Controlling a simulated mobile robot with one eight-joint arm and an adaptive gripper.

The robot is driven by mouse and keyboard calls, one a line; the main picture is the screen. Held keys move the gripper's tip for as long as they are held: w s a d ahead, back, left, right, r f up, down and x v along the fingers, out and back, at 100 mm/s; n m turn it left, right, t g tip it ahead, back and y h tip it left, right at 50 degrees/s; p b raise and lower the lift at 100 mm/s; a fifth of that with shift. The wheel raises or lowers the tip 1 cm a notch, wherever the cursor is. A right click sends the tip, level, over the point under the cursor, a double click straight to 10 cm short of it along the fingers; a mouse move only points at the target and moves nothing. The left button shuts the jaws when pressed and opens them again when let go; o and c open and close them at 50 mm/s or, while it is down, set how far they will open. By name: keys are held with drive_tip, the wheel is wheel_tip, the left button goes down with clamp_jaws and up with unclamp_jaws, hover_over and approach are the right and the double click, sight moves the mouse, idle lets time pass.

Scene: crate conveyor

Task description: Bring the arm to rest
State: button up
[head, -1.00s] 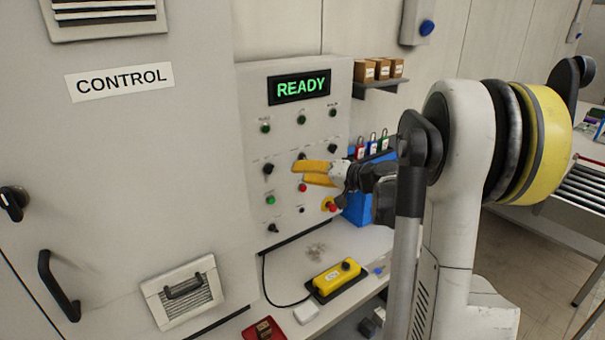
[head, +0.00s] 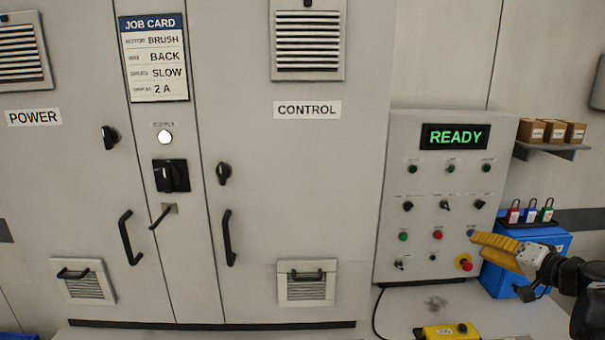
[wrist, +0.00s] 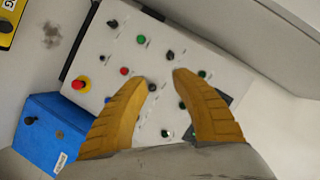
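My gripper (head: 477,243) is at the right of the head view, with yellow fingers pointing left toward the lower right edge of the control panel (head: 400,150). In the wrist view the two fingertips (wrist: 160,80) stand apart with nothing between them. The panel face (wrist: 112,68) with its knobs and buttons shows beyond them. I cannot tell how far the tips are from the panel. Most of my arm is outside the head view; only its dark end shows at the right edge.
A red emergency button (head: 466,264) and a blue box (head: 510,277) are close to my gripper. Padlocks (head: 530,212) stand above the box. A yellow pendant (head: 448,331) lies on the bench (head: 400,308). Tall cabinets (head: 300,190) fill the left. The display (head: 455,137) reads READY.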

drive_tip(key=s+a+n+g, duration=0.15)
drive_tip(key=s+a, duration=0.25)
drive_tip(key=a, duration=0.5)
drive_tip(key=s+a+n+g, duration=0.1)
drive_tip(key=s+a+g, duration=0.2)
drive_tip(key=a, duration=0.6)
drive_tip(key=s+a+f+n+g+h, duration=0.1)
drive_tip(key=s+a, duration=0.3)
drive_tip(key=s, duration=0.6)
drive_tip(key=s+a+f+n+g+h, duration=0.1)
drive_tip(key=s+a+f+n+h, duration=0.2)
drive_tip(key=s, duration=0.7)
drive_tip(key=shift+a+f+h, duration=0.4)
drive_tip(key=shift+f+h, duration=0.2)
drive_tip(key=shift+f, duration=0.1)
